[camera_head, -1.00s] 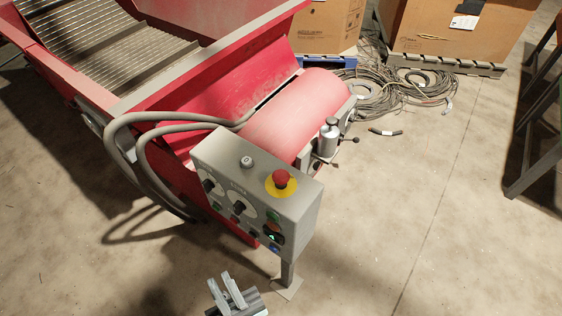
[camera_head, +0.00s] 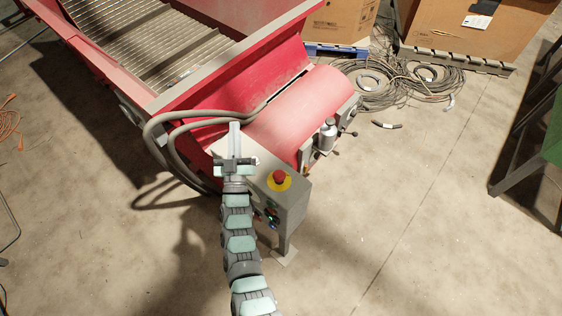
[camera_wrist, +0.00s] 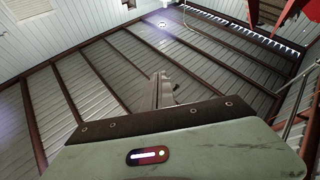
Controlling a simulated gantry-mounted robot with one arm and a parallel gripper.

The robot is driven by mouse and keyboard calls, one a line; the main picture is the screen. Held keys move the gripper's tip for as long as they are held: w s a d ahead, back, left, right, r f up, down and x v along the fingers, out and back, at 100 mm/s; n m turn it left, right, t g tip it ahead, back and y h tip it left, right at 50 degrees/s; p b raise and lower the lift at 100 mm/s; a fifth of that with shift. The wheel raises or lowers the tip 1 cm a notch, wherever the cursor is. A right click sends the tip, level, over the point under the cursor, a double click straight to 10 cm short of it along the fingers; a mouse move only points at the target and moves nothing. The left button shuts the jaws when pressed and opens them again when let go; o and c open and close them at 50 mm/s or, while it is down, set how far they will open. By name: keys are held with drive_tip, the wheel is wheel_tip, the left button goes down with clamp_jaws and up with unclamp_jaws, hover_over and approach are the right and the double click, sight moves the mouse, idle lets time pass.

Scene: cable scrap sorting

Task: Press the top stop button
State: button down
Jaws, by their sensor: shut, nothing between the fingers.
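The top stop button (camera_head: 279,176) is a red mushroom button on a yellow disc, on the top face of a grey control box (camera_head: 296,203). My gripper (camera_head: 234,127) is shut and empty. In the head view it appears left of and farther back than the button, across the left part of the box, and hides that part. I cannot tell its height above the box. In the wrist view the closed fingers (camera_wrist: 160,76) point up towards the building's panelled surfaces, and neither the button nor the box is visible.
A red conveyor machine (camera_head: 300,118) with a roller and thick grey hoses (camera_head: 160,125) stands behind the box. Cable coils (camera_head: 400,85), a pallet and cardboard boxes (camera_head: 475,30) lie beyond. Dark table legs stand at right. The floor right of the box is clear.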

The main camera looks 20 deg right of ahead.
drive_tip(key=w+a+r+n+g+y+p, duration=0.25)
drive_tip(key=w+n+g+y+p, duration=0.2)
drive_tip(key=w+n, duration=0.35)
drive_tip(key=w+a+r+n+g+y+p, duration=0.1)
drive_tip(key=w+a+n+g+y+p, duration=0.4)
drive_tip(key=w, duration=0.5)
drive_tip(key=s+d+n+g+p, duration=0.3)
drive_tip(key=s+d+n+g, duration=0.3)
drive_tip(key=s, duration=0.8)
drive_tip(key=s+d+n+g+h+p, duration=0.1)
drive_tip(key=s+d+n+g+p, duration=0.3)
drive_tip(key=s+d, duration=0.6)
drive_tip(key=s+n+g, duration=0.2)
drive_tip(key=s, duration=0.3)
drive_tip(key=shift+r, duration=0.35)
